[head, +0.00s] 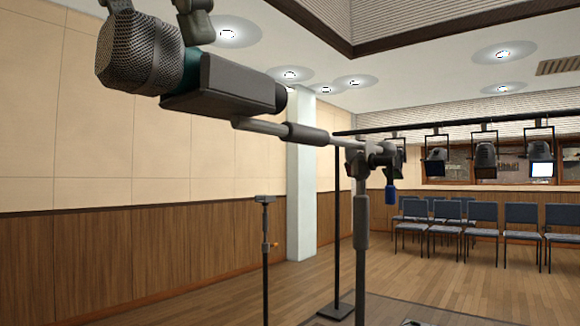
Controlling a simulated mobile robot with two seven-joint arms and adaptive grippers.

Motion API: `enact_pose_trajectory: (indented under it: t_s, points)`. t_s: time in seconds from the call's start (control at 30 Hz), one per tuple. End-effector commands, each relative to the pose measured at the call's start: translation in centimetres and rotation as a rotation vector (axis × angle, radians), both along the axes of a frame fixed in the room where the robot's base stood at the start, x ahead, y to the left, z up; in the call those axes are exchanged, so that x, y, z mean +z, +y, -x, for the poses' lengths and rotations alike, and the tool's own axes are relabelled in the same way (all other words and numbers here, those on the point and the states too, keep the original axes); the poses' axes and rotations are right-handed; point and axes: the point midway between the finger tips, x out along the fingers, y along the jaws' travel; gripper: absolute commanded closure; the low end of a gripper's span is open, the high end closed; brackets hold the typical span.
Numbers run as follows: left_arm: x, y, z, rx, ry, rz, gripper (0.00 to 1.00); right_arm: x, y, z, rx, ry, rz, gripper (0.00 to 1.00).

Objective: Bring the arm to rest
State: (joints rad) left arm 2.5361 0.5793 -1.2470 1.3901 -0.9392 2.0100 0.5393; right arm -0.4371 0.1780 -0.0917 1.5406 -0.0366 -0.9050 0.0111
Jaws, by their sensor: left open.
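My left gripper (158,16) shows only in part at the top left edge of the head view, with dark finger parts apart beside and behind the microphone head; the rest of it is cut off by the frame. A large microphone with a grey mesh head (140,48) is close to it in the picture. I cannot tell whether they touch. The microphone sits in a dark holder (222,84) on a boom stand (361,235). My right gripper is not in view. No lighting faders show.
A black pole (337,230) carries a bar with several stage lights (485,155). A short stand (265,250) is by the wood-panelled wall (130,262). Rows of blue chairs (470,218) stand at the right. Wooden floor (450,275) lies open before them.

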Motion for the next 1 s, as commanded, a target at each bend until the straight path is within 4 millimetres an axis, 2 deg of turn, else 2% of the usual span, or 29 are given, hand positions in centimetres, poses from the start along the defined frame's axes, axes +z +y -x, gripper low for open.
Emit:
enact_pose_trajectory:
  t_s: [0.03, 0.2, 0.47, 0.83, 1.0]
  points:
    - [-0.5, -0.1, -0.2, -0.002, 0.002, 0.000, 0.30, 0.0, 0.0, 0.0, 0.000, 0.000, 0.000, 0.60]
    - [1.6, -0.1, -0.1, 0.003, -0.002, 0.002, 0.30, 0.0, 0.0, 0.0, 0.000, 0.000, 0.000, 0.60]
    - [3.1, -0.1, -0.1, 0.000, 0.000, 0.000, 0.30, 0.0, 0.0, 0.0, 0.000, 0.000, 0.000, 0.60]
    - [3.2, -0.1, -0.2, 0.000, 0.002, -0.001, 0.30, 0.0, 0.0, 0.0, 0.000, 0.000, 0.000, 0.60]
    - [2.4, -0.1, -0.2, -0.002, 0.004, 0.000, 0.30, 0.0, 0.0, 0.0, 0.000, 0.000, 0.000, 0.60]
